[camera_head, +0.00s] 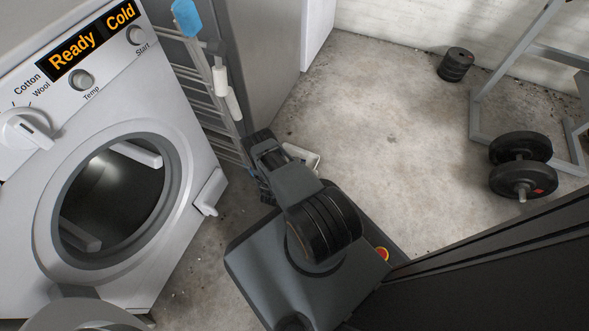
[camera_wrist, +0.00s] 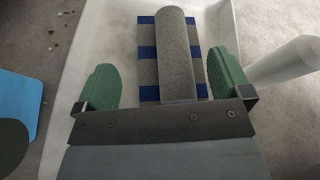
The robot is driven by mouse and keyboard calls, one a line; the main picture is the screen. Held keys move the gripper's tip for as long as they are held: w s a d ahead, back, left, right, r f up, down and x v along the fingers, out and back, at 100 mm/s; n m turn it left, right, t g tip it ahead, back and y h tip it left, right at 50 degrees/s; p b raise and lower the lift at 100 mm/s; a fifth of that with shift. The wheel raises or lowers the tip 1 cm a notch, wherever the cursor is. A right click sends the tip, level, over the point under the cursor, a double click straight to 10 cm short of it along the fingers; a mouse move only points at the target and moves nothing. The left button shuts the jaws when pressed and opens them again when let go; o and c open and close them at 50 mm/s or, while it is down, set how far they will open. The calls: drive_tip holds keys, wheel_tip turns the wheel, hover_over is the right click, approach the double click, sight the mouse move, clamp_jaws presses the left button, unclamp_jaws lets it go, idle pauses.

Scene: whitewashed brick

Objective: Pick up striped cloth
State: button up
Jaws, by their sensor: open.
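The striped cloth (camera_wrist: 148,72), with grey and blue bands, lies flat in a white tray (camera_wrist: 75,75) in the wrist view. A grey, roll-like shape (camera_wrist: 176,50) runs lengthwise over its middle; I cannot tell whether it is part of the cloth. My gripper (camera_wrist: 165,82) is open, with one green finger pad left of the cloth and the other right of it. The pads look apart from the cloth, and nothing is held. In the head view my arm hides the cloth and the fingers; a white corner, probably the tray (camera_head: 303,155), shows beside it.
A washing machine (camera_head: 110,200) stands on the left, with a rack (camera_head: 215,110) behind it. A white rounded bar (camera_wrist: 285,62) and a flat blue thing (camera_wrist: 22,95) flank the tray. Dumbbells (camera_head: 520,165) and a metal frame (camera_head: 510,70) are at right. The middle floor is clear.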

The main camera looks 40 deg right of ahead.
drive_tip(key=shift+x, duration=1)
drive_tip(key=shift+c, duration=0.4)
drive_tip(key=c, duration=0.9)
drive_tip(key=shift+r, duration=0.15)
drive_tip(key=shift+c, duration=0.2)
